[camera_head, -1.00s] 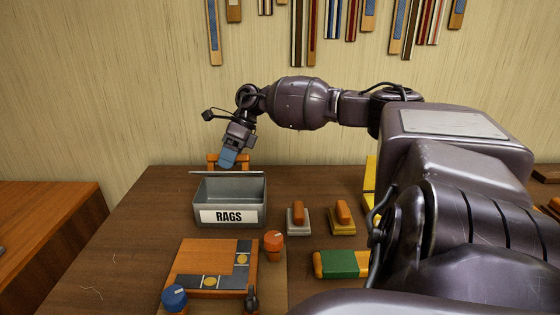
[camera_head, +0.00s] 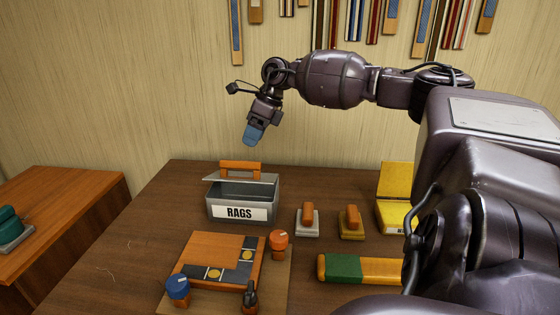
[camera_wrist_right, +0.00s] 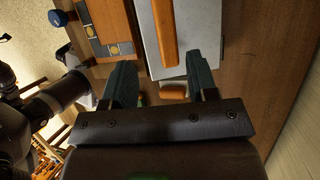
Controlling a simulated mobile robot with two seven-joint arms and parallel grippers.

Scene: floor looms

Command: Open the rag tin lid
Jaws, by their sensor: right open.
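The grey rag tin (camera_head: 225,200) labelled RAGS stands on the brown table. Its lid (camera_head: 213,180) is raised and slants over the tin, with a dark gap under its front edge. An orange handle (camera_head: 240,168) sits on the lid. My right gripper (camera_head: 251,141) is open and empty, above and apart from the handle. In the right wrist view, the gripper's jaws (camera_wrist_right: 161,72) are apart, with the lid (camera_wrist_right: 197,22) and its orange handle (camera_wrist_right: 164,32) beyond them. My left gripper is in neither view.
A loom board (camera_head: 205,250) with blue and orange knobs lies before the tin. Two orange-handled blocks (camera_head: 307,218) stand to its right. A green and orange bar (camera_head: 345,268) and a yellow open box (camera_head: 396,180) lie further right.

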